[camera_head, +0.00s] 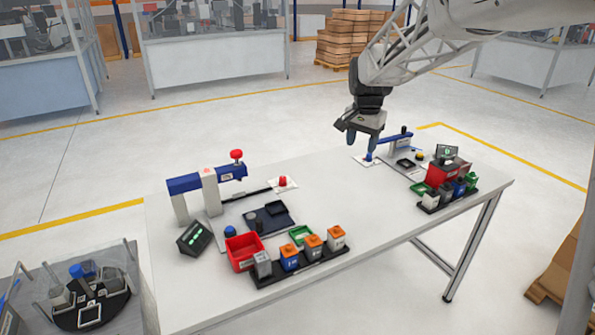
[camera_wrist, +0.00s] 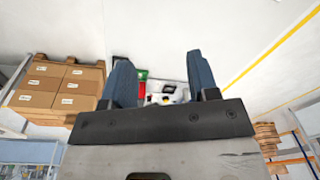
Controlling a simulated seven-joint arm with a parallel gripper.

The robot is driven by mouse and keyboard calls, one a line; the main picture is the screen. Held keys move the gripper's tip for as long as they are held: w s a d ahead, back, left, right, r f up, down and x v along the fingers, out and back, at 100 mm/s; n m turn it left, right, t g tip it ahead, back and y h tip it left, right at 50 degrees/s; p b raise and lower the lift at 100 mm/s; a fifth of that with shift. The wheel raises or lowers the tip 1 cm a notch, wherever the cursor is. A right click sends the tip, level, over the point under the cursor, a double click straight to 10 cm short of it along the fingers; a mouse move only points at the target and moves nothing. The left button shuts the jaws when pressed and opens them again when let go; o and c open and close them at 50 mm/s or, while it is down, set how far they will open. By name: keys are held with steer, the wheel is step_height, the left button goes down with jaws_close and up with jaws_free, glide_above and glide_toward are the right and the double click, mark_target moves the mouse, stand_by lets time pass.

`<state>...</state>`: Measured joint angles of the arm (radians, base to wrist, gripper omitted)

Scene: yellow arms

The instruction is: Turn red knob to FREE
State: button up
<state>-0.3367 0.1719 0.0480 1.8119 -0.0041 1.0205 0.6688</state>
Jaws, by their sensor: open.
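A small red knob (camera_head: 282,181) sits on a white plate near the back edge of the table, left of its middle in the head view. Any markings on the plate are too small to read. A second red knob (camera_head: 236,155) stands on top of the blue arm of the left station. My gripper (camera_head: 362,145) is far to the right of both, above the right end of the table by a blue knob (camera_head: 368,157) on another white plate. In the wrist view, my gripper (camera_wrist: 158,58) has its blue fingers apart and nothing held between them. Neither red knob can be made out there.
The right station has another red bin (camera_head: 446,172) and blue press (camera_head: 395,138). The table (camera_head: 375,215) is clear between the stations.

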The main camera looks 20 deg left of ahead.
steer(key=w+a+f+m, duration=0.1)
steer(key=w+a+f, duration=0.3)
steer(key=w+a, duration=0.15)
steer(key=w+a+f, duration=0.3)
steer(key=w+a, duration=0.1)
steer(key=a, duration=0.3)
steer(key=m+g, duration=0.1)
glide_above(283, 177)
step_height(283, 177, down, 12)
steer(key=shift+a+r, duration=0.1)
steer(key=shift+f, duration=3.9)
steer(key=c, duration=0.9)
